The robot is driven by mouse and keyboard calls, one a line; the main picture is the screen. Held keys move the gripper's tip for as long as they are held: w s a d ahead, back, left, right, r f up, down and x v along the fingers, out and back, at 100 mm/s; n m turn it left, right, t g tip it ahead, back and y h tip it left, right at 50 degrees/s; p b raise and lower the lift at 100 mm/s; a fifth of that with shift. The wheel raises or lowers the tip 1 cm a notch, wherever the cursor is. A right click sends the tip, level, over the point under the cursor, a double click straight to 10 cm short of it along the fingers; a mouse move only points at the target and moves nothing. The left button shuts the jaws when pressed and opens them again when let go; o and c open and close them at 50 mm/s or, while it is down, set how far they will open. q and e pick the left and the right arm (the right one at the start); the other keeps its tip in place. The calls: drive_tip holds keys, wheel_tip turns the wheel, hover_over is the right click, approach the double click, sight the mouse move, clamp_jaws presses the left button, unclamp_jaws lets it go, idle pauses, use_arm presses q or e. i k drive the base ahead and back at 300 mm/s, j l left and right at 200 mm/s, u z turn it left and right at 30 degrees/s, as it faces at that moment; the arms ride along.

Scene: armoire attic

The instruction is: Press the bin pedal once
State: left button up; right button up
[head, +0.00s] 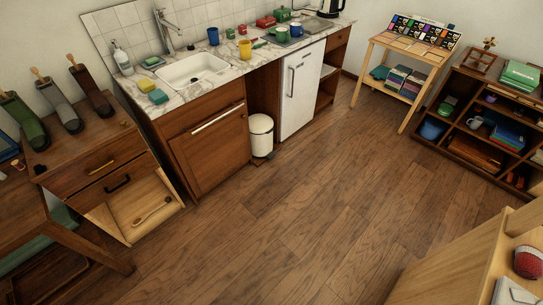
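A white cylindrical pedal bin (261,136) stands upright on the wooden floor. It is in the gap under the counter, between the brown sink cabinet and the white fridge. Its lid (261,122) looks closed. A small dark pedal (257,161) seems to show at its foot, though it is too small to make out clearly. Neither of my grippers is in view, and nothing of mine touches the bin.
The wooden floor (300,220) in front of the bin is clear. The sink cabinet (210,150) is left of it, the fridge (302,88) right. A drawer unit (100,165) stands at left, a shelf unit (470,150) at right, and a light wooden piece (450,265) at lower right.

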sight(273, 154)
drive_tip(key=i+l+u, duration=0.2)
drive_tip(key=u, duration=0.2)
drive_tip(key=i+l+u, duration=0.25)
drive_tip(key=u, duration=0.15)
drive_tip(key=i+l+u, duration=0.15)
drive_tip(key=l+u, duration=0.25)
drive_tip(key=i+l, duration=0.15)
drive_tip(key=l, duration=0.3)
drive_tip(key=i+l+u, duration=0.1)
drive_tip(key=l, duration=0.3)
drive_tip(key=i+l, duration=0.15)
drive_tip(key=l, duration=0.3)
drive_tip(key=i+l, duration=0.15)
drive_tip(key=l, duration=0.3)
drive_tip(key=i+l+u, duration=0.1)
drive_tip(key=l, duration=0.35)
drive_tip(key=i+l, duration=0.15)
drive_tip(key=l, duration=0.25)
